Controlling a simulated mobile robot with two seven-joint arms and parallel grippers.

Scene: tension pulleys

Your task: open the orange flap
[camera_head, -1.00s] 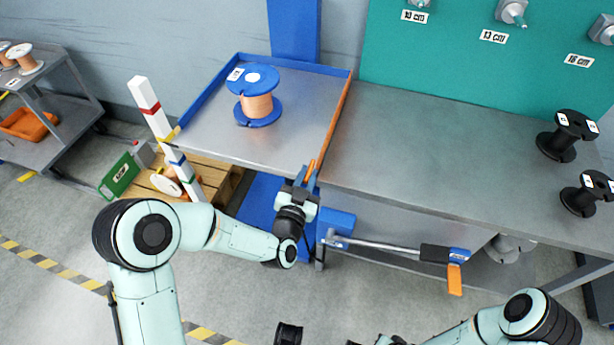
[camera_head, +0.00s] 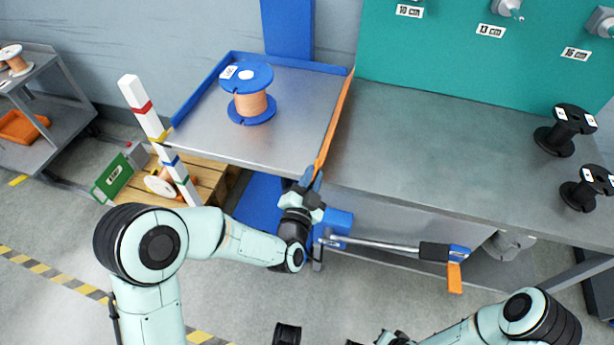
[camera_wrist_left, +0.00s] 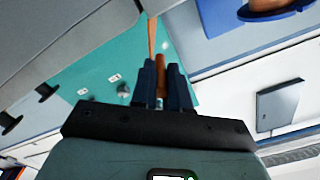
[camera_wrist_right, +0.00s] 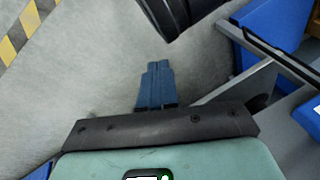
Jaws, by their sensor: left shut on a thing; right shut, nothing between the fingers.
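The orange flap (camera_head: 337,118) is a long thin strip along the right edge of the metal tray (camera_head: 215,140). My left gripper (camera_head: 313,178) is at the flap's near end, at the tray's front right corner. Its fingers are shut on the flap; the left wrist view shows the orange piece (camera_wrist_left: 160,68) between the dark blue fingertips. The fingers hide part of that end. My right gripper (camera_wrist_right: 157,70) is shut and empty, low over the floor; the head view shows only part of it at the bottom edge.
A copper spool with blue flanges (camera_head: 250,95) stands on the tray. A grey worktop (camera_head: 430,150) with black spools (camera_head: 563,130) lies to the right. A crank handle (camera_head: 440,250) sticks out below. A striped post (camera_head: 150,120) stands at the left.

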